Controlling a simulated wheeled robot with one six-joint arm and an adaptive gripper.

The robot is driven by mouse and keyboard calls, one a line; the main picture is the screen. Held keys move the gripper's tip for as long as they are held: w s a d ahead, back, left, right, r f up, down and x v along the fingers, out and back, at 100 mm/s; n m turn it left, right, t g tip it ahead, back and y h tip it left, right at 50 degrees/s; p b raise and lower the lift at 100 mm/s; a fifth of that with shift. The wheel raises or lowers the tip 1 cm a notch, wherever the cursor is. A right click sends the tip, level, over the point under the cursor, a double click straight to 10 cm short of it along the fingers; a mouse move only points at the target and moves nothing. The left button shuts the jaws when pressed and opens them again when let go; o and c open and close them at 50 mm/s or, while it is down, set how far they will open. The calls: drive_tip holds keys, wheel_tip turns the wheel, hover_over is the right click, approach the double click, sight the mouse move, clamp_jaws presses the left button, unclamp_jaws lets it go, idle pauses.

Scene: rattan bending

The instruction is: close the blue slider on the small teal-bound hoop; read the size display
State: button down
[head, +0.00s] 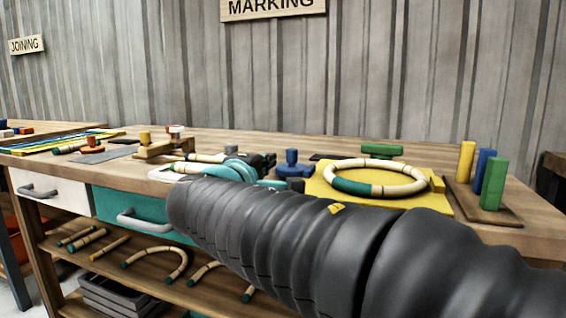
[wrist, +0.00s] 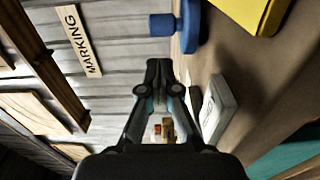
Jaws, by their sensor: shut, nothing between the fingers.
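A cream rattan hoop (head: 378,177) with teal bindings lies on a yellow board (head: 318,190). The yellow board also shows at the top of the wrist view (wrist: 250,12). A blue piece with an upright knob (head: 292,166) stands at the board's left edge; it is also in the wrist view (wrist: 188,28). I cannot tell its gap to the hoop. My gripper (head: 268,160) is shut and empty, left of the blue piece; its closed tips show in the wrist view (wrist: 158,68). No size reading is legible. My arm hides the board's front.
A pale grey box (wrist: 217,108) is on the bench beside my gripper. Yellow, blue and green posts (head: 493,183) stand on a wooden base at the right. A green block (head: 382,150) is behind the hoop. Wooden fixtures (head: 160,150) stand to the left.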

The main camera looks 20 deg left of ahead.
drive_tip(key=w, duration=0.6)
drive_tip(key=shift+w+d, duration=0.1)
drive_tip(key=shift+d, duration=0.25)
